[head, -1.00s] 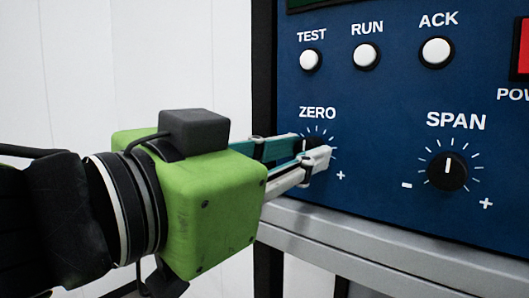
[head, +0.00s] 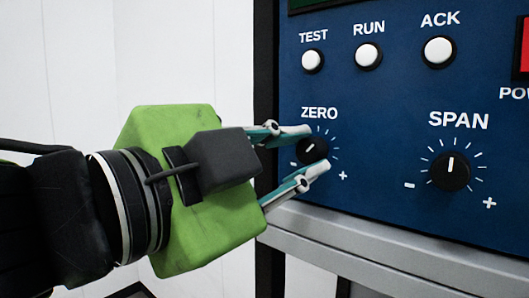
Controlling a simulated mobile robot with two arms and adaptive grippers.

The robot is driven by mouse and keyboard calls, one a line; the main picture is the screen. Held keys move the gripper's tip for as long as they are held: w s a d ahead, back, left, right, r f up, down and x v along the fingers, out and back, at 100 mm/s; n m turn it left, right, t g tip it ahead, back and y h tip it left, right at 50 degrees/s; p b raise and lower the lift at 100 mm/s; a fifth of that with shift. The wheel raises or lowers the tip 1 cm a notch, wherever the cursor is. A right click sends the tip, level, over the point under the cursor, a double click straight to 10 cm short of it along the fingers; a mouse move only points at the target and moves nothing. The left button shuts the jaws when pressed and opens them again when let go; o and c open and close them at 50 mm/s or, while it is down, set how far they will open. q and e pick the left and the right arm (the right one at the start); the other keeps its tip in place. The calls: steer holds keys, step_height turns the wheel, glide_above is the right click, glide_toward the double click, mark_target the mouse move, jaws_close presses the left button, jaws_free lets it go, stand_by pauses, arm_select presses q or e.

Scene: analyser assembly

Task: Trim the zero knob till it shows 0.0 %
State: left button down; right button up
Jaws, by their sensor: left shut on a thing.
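The ZERO knob (head: 311,151) is a small black round knob with a white pointer mark, on the blue panel at lower left. Its mark slants between lower left and upper right. My left gripper (head: 315,149) reaches it from the left, one finger above the knob and one below. It is shut on the knob. The gripper's green body is rolled. Only the bottom edge of a dark green display (head: 345,5) shows at the top, and no reading is visible. My right gripper is not in view.
The SPAN knob (head: 450,171) sits to the right, its mark upright. White TEST (head: 313,61), RUN (head: 368,56) and ACK (head: 439,51) buttons are above. Part of a red POWER control (head: 522,36) shows at the right edge. A grey ledge (head: 350,238) runs under the panel.

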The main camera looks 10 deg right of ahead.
arm_select(q)
steer(key=shift+m, duration=0.8)
steer(key=c, duration=1.8)
jaws_free()
steer(key=shift+a, duration=0.1)
steer(key=v, duration=1.2)
